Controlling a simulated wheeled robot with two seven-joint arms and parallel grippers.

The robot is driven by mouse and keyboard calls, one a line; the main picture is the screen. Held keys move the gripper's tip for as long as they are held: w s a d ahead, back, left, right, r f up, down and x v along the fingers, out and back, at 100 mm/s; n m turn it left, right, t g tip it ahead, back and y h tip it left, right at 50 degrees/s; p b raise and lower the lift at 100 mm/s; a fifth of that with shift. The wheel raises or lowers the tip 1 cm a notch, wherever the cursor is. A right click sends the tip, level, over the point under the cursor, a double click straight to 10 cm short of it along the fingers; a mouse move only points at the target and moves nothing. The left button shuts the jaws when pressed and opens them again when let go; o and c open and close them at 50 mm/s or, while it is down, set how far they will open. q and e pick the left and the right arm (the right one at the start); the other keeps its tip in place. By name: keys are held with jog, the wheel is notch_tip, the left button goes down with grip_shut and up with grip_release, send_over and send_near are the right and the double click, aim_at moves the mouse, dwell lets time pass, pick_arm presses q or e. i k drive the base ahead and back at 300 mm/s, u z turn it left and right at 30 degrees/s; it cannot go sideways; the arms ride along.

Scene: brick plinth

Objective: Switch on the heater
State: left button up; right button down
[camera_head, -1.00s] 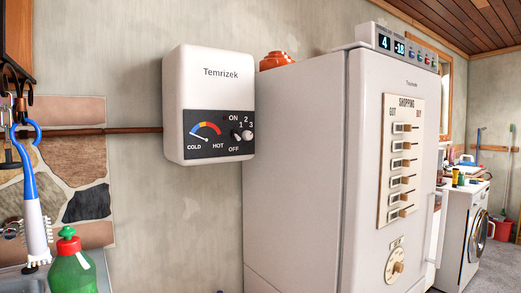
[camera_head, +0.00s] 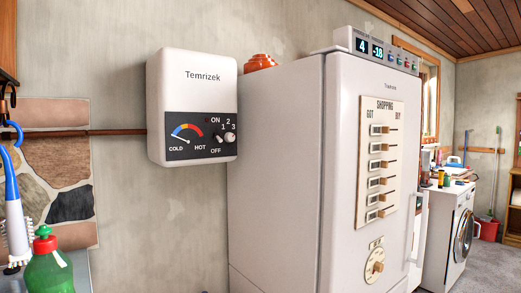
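The heater (camera_head: 192,92) is a white wall-mounted box labelled Temrizek. It hangs on the wall left of the fridge, at its upper part. Its dark control panel (camera_head: 201,137) has a COLD–HOT dial, ON and OFF marks and the numbers 1, 2, 3. The dial needle points toward COLD. A small toggle switch (camera_head: 218,137) sits between ON and OFF; its exact position is too small to tell. A round white knob (camera_head: 230,138) is to its right, below the numbers. Neither of my grippers is in view.
A tall white fridge (camera_head: 277,165) stands close at the heater's right. A green bottle (camera_head: 48,272) and a blue-handled brush (camera_head: 15,215) are at lower left. A pipe (camera_head: 100,133) runs along the wall to the heater. A washing machine (camera_head: 450,236) stands at far right.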

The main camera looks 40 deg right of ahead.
aim_at(217, 136)
jog(key=z, duration=0.25)
jog(key=i, duration=1)
